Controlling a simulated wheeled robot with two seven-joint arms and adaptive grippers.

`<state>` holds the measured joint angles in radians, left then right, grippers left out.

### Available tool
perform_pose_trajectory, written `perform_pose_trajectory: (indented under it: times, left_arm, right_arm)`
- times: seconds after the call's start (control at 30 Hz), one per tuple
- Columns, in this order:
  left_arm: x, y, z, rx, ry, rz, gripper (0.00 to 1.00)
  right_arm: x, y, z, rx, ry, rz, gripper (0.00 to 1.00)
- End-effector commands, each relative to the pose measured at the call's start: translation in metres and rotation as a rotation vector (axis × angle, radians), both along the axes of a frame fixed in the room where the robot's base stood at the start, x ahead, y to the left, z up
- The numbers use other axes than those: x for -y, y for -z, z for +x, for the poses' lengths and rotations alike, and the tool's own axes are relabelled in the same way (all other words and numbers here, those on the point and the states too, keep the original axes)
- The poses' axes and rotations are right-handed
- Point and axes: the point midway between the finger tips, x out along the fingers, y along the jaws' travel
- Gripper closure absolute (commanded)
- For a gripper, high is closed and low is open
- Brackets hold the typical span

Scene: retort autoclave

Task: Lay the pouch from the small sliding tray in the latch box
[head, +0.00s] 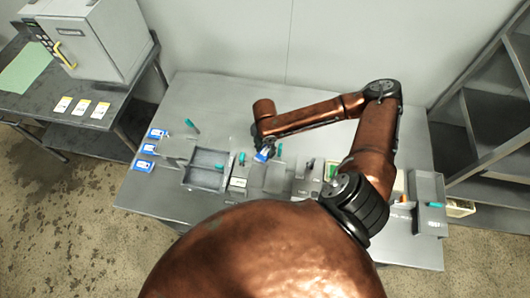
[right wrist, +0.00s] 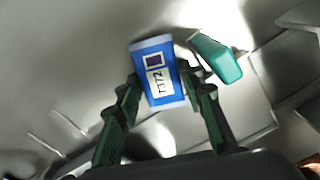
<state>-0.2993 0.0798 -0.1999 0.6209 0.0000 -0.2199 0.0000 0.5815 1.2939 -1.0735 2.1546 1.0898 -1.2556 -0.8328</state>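A blue-and-white pouch marked T372 (right wrist: 155,75) is between the fingertips of my right gripper (right wrist: 158,76), which touch its two sides. In the head view the pouch (head: 262,155) shows below my right gripper (head: 265,148), above the middle of the table. A teal handle (right wrist: 217,58) is just right of the pouch in the right wrist view. Small grey boxes with teal handles stand near the gripper; one is a low grey box (head: 238,184). I cannot tell which box is the latch box or which part is the small sliding tray. My left gripper is not in view.
Three blue-and-white pouches (head: 148,149) lie at the table's left edge. An open grey tray (head: 188,178) stands beside them. A grey box (head: 428,187) with a teal part is at the right. A cabinet (head: 105,45) stands on the left bench, shelving (head: 490,120) at the right.

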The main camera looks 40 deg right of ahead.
Motion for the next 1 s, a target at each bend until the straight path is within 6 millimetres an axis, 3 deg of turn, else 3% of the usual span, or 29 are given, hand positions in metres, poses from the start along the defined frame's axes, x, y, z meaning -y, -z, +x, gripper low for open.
perform_pose_trajectory:
  times: [0.3,0.57,1.0]
  left_arm:
    - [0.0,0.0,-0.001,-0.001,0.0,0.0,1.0]
    - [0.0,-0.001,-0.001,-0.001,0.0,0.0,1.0]
    - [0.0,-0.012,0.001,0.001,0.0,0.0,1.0]
  right_arm:
    - [0.0,0.0,0.0,0.0,0.0,0.0,0.92]
    - [0.0,-0.007,0.001,0.002,0.0,0.0,0.93]
    - [0.0,-0.086,0.001,0.003,0.0,0.0,0.93]
